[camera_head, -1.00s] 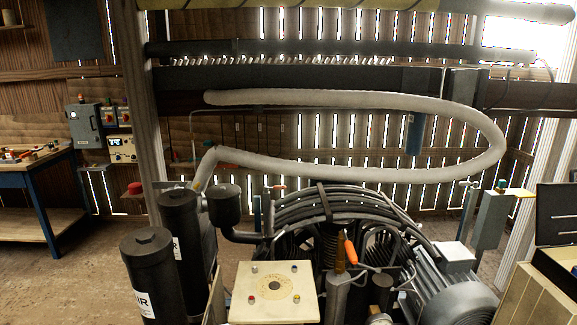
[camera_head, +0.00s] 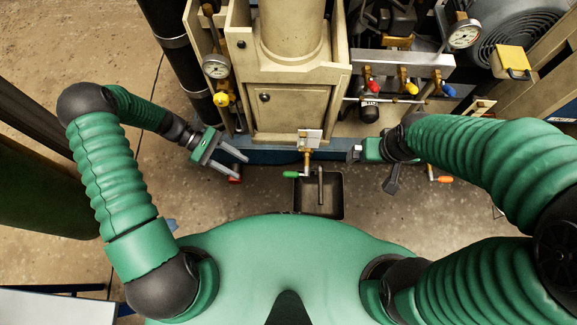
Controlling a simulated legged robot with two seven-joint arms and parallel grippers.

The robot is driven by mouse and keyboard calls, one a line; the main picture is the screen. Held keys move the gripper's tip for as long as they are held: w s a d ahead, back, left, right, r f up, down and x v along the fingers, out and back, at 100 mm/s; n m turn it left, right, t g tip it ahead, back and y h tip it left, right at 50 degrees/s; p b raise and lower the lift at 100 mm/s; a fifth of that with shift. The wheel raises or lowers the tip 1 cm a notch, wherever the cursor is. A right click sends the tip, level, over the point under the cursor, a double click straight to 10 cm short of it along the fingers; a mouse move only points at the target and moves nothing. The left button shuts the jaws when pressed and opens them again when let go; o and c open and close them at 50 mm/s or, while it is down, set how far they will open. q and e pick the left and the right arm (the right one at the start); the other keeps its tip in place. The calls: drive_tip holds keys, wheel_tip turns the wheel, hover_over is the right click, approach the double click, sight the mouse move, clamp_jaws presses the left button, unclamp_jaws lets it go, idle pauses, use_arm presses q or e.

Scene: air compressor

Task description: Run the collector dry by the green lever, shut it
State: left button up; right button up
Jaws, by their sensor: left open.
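The green lever (camera_head: 291,174) sits on a small brass valve (camera_head: 306,160) at the foot of the beige compressor housing, and points left. A dark open pan (camera_head: 332,208) stands on the floor below the valve, with a short pipe reaching over it. My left gripper (camera_head: 242,167) is open and empty, left of the green lever and apart from it. A red part (camera_head: 235,174) shows by its fingertips; I cannot tell if they touch. My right gripper (camera_head: 356,153) is right of the valve, in front of the machine's base; its finger opening is unclear.
A manifold with red, yellow and blue knobs (camera_head: 409,88) is at upper right, with a gauge (camera_head: 464,34) above. Another gauge (camera_head: 216,66) and yellow knob (camera_head: 221,99) are at left. An orange lever (camera_head: 444,179) lies right of my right gripper.

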use_arm(q)
wheel_tip(320, 180, down, 15)
drive_tip(key=w+n+t+h+b, duration=0.3)
drive_tip(key=n+t+h+b, duration=0.3)
drive_tip(key=b, duration=0.3)
drive_tip(key=shift+g+h, duration=0.4)
drive_tip(key=shift+g, duration=0.4)
drive_tip(key=d+b, duration=0.1)
drive_tip(key=d, duration=0.7)
drive_tip(key=d+b, duration=0.2)
drive_tip(key=d, duration=0.5)
drive_tip(key=shift+s+d, duration=0.2)
drive_tip(key=shift+d, duration=0.5)
use_arm(e)
drive_tip(key=s+x, duration=0.3)
drive_tip(key=x, duration=1.2)
drive_tip(key=shift+w+f, duration=0.15)
drive_tip(key=shift+f, duration=0.35)
use_arm(q)
clamp_jaws()
drive_tip(key=shift+w+a, duration=0.1)
